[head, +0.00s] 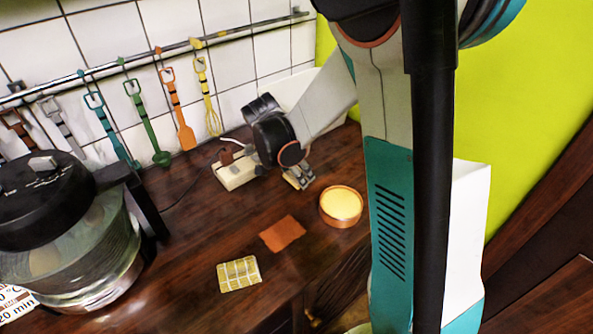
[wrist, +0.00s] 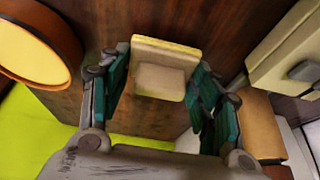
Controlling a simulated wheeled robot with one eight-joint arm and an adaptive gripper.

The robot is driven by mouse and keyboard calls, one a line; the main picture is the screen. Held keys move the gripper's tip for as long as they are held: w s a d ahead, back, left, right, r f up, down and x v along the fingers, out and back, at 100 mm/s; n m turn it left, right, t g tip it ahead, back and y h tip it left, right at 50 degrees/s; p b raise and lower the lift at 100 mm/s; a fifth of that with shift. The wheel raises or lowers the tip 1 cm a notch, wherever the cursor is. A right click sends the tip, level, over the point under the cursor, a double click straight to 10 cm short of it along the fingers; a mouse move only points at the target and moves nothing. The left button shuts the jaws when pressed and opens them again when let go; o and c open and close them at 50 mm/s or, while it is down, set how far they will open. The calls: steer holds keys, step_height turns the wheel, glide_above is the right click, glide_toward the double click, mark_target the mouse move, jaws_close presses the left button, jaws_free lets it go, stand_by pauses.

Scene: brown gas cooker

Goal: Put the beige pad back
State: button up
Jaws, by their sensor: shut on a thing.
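The beige pad (wrist: 163,78) is between the teal fingers of my gripper (wrist: 160,85) in the wrist view, with a paler front face and a yellowish top edge. My gripper is shut on it. In the head view my gripper (head: 299,177) is low over the back of the wooden counter, between the white power strip and the round dish. The pad is small and partly hidden by the fingers there. I cannot tell whether it touches the counter.
An orange cloth (head: 282,234) and a yellow checked pad (head: 239,274) lie on the counter. A round dish with yellow filling (head: 341,205) is to their right. The white power strip (head: 237,171) is left of my gripper. A glass cooker (head: 70,240) stands at left.

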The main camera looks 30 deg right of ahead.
steer(key=shift+f+b, duration=0.65)
steer(key=shift+f, duration=0.1)
stand_by(0.4)
steer(key=o, duration=1.1)
steer(key=shift+r, duration=0.15)
steer(key=v, duration=1.1)
steer(key=shift+a+r, duration=0.25)
steer(key=shift+r, duration=0.05)
steer(key=shift+s, duration=0.1)
